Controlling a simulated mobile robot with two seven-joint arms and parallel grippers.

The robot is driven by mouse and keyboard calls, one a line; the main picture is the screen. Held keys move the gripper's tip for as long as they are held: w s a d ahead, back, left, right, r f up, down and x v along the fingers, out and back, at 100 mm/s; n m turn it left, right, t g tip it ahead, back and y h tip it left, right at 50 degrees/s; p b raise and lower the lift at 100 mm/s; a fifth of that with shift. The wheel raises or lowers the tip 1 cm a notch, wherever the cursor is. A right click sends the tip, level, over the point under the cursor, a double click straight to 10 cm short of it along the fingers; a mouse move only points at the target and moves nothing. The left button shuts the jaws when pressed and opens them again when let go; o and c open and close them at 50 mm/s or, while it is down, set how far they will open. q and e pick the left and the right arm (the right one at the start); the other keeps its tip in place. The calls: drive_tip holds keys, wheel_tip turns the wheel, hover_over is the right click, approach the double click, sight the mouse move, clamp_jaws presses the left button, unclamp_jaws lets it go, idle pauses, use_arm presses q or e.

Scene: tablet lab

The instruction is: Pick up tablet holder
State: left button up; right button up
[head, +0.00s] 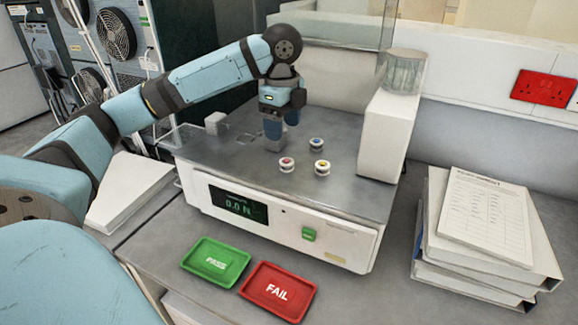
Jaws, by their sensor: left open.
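I cannot tell which one the task names. My left gripper (273,143) points down over the machine top, left of the blue-topped holder and behind the red-topped one. It is open and appears apart from all three. My right gripper is not in view.
A white tower with a clear container (402,72) rises at the right of the machine top. A green PASS tray (216,262) and a red FAIL tray (278,291) lie in front, both empty. Stacked binders and papers (485,220) stand at the right.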

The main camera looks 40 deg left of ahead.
sight(286, 160)
use_arm(q)
wheel_tip(286, 160, down, 4)
drive_tip(key=shift+w+a+r, duration=0.1)
drive_tip(key=shift+w, duration=0.05)
drive_tip(key=shift+w+d+f, duration=0.1)
drive_tip(key=shift+f, duration=1.3)
drive_tip(key=shift+d+f, duration=0.1)
drive_tip(key=shift+f, duration=1.3)
drive_tip(key=shift+c, duration=0.2)
drive_tip(key=c, duration=1)
